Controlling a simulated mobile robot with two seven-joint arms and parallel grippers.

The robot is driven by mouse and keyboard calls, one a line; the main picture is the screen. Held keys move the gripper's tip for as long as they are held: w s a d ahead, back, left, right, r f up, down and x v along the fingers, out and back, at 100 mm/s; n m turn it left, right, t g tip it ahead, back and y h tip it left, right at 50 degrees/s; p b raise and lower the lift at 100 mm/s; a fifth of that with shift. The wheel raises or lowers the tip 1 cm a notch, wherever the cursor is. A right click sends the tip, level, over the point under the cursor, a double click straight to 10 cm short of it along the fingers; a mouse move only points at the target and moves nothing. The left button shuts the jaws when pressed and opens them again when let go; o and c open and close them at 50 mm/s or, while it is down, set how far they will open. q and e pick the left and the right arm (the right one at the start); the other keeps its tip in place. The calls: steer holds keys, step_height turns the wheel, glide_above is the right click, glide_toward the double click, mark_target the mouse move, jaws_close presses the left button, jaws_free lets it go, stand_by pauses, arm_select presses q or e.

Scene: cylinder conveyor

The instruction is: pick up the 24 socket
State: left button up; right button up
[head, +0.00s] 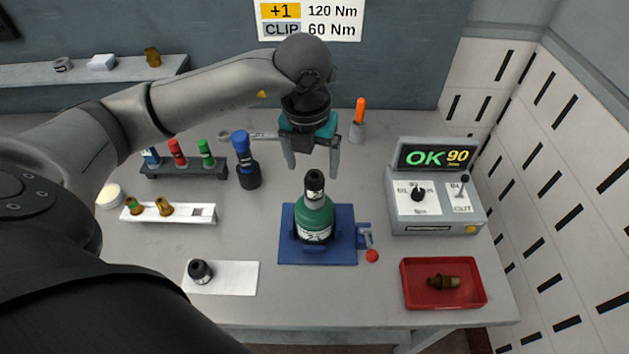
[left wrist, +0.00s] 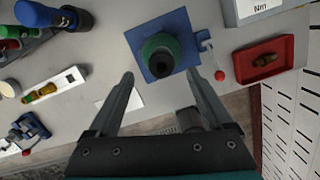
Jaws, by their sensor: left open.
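A black socket (head: 314,184) with a white label sits upright on top of the green cylinder (head: 314,214), which stands in a blue fixture (head: 340,250). A second dark socket (head: 200,271) lies on a white sheet (head: 237,277) at the front left. I cannot read a 24 on either. My left gripper (head: 313,167) is open and empty, its fingers pointing down just above and behind the cylinder's top. In the left wrist view its fingers (left wrist: 160,76) are spread, with the cylinder's dark top (left wrist: 162,63) between and beyond the tips. My right gripper is not in view.
A blue-and-black tool (head: 245,161) stands beside a rack (head: 185,170) of coloured tools. A white holder (head: 190,213) carries brass fittings. Right are a control box (head: 435,220) showing "OK 90" and a red tray (head: 445,300) with a brown fitting. A red-knobbed lever (head: 371,255) juts from the fixture.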

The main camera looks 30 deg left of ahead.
mark_target(314, 177)
arm_select(q)
steer(key=f, duration=0.3)
steer(key=w+f+p, duration=0.1)
steer(key=f, duration=0.1)
steer(key=shift+c, duration=0.2)
jaws_close()
stand_by(0.5)
